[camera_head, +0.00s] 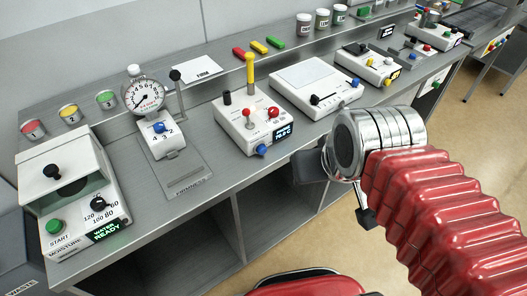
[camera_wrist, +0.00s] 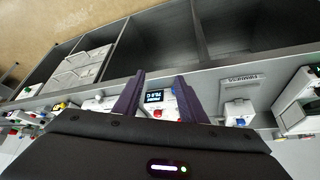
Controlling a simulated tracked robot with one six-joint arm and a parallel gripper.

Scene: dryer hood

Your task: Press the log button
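No label reading "log" is legible on any device, so I cannot tell which control is the log button. A white box (camera_head: 240,130) with a lit display (camera_head: 283,132), two red knobs, a black knob, a yellow-topped lever (camera_head: 250,68) and a blue knob (camera_head: 261,150) stands mid-bench. In the wrist view its display (camera_wrist: 154,97) shows between my fingers, with a red knob (camera_wrist: 157,113) below. My gripper (camera_wrist: 160,76) has its two dark fingers apart with nothing held between them. In the head view it hangs in front of the bench edge, right of this box.
At left stands a moisture device with a green START button (camera_head: 54,226). A dial gauge (camera_head: 145,92) with a blue knob (camera_head: 159,127) stands beside it. A flat white device (camera_head: 315,85) and more boxes stand to the right. Open shelves lie below the bench.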

